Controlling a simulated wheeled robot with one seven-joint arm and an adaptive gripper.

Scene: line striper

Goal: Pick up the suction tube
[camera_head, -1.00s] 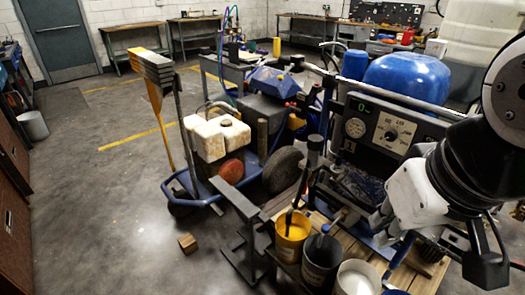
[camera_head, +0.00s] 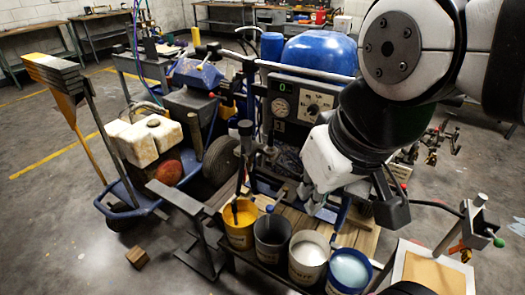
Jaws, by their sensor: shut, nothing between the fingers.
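My gripper (camera_head: 313,203) is in the middle of the head view, hanging from the wrist with its fingers pointing down. Its fingers are shut and empty, above the wooden pallet and behind the paint pails. A dark upright tube (camera_head: 245,140) stands at the front of the striper (camera_head: 301,97), above the yellow pail (camera_head: 239,228), to the left of my gripper and apart from it. It may be the suction tube, but I cannot tell for sure. Its lower end is hard to make out among the pail handles.
A dark pail (camera_head: 270,246), a white pail (camera_head: 306,262) and a blue-rimmed pail (camera_head: 347,277) stand in a row by the pallet (camera_head: 350,240). A metal stand (camera_head: 190,215) is at left. A framed board (camera_head: 430,272) is at right. The left floor is mostly clear.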

